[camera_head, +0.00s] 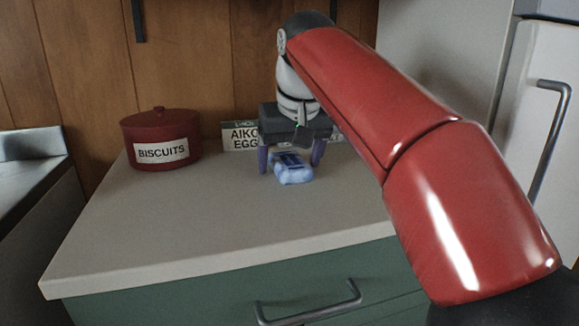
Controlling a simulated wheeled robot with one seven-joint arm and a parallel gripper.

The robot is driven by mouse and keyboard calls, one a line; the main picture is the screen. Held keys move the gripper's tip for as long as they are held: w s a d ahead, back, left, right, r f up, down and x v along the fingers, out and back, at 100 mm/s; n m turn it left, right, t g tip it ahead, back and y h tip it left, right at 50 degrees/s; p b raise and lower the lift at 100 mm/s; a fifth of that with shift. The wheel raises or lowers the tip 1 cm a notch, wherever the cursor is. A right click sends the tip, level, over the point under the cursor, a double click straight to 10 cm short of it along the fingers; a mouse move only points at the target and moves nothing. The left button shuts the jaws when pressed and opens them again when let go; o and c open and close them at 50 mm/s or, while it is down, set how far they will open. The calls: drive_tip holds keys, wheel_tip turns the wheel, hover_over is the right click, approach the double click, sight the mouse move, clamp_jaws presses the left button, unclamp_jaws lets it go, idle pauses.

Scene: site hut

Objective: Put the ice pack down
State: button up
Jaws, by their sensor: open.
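The ice pack (292,170) is a small light-blue, lumpy pack with a darker blue patch on top. It lies on the grey countertop (200,220), towards the back and right of the middle. My gripper (290,163) points down just behind and over the pack. Its two purple-grey fingers are spread apart, one on the left of the pack and one on the right. The fingers look clear of the pack, but I cannot tell how far they stand above the counter.
A dark red tin (161,126) labelled BISCUITS stands at the back left. A box (240,136) with lettering stands at the back, partly hidden by my gripper. The counter's front and left are clear. A green drawer (200,290) with a metal handle is below.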

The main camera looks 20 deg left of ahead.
drive_tip(key=c, duration=1.2)
